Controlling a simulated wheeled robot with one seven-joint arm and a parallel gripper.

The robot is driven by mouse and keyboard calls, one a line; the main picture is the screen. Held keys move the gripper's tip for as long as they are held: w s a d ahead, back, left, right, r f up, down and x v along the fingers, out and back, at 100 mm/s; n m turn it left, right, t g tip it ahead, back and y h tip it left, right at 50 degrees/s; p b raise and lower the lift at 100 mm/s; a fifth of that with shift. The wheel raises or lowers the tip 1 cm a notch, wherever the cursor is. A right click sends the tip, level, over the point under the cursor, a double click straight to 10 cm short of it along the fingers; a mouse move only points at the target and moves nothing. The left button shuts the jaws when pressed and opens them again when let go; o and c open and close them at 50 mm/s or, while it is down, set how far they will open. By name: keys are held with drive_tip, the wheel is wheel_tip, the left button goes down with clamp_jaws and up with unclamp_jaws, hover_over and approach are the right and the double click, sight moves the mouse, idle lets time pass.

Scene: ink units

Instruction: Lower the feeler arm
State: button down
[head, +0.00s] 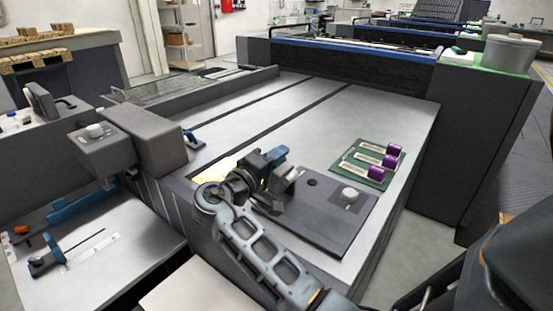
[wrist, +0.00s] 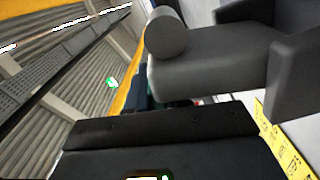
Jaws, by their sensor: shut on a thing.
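My gripper (head: 268,170) is over the left end of a dark plate on the grey table, beside a small dark mechanism with a blue part (head: 277,154). In the wrist view, a dark grey arm with a round roller-like end (wrist: 165,36) crosses close in front of my gripper; I take it to be the feeler arm. My gripper is shut on it, but the contact is mostly hidden by the black gripper body. In the head view, my own arm and gripper hide most of the feeler arm, so its exact angle cannot be told.
The dark plate (head: 318,228) also carries a light round knob (head: 349,194). A green mat (head: 345,160) with several purple-ended pieces lies behind it. A grey block housing (head: 150,140) stands at the left. A yellow marked strip (wrist: 285,150) runs at the right of the wrist view.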

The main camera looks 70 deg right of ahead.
sight(291, 167)
drive_tip(key=s+m+b, duration=0.2)
drive_tip(key=m+b, duration=0.1)
drive_tip(key=s+a+m+b, duration=0.1)
drive_tip(key=m, duration=0.1)
drive_tip(key=shift+s+f+b, duration=0.4)
drive_tip(key=shift+s+a+f, duration=0.15)
drive_tip(key=shift+s+f, duration=0.05)
drive_tip(key=shift+s, duration=0.35)
drive_tip(key=shift+s+a+f+b, duration=0.15)
drive_tip(key=shift+s+f+b, duration=0.3)
drive_tip(key=shift+s+b, duration=0.25)
drive_tip(key=shift+s+a+f+m+b, duration=0.1)
drive_tip(key=shift+s+f+m+b, duration=0.3)
drive_tip(key=shift+m+b, duration=0.3)
drive_tip(key=c, duration=1.1)
unclamp_jaws()
drive_tip(key=shift+c, duration=0.2)
drive_tip(key=shift+r, duration=0.15)
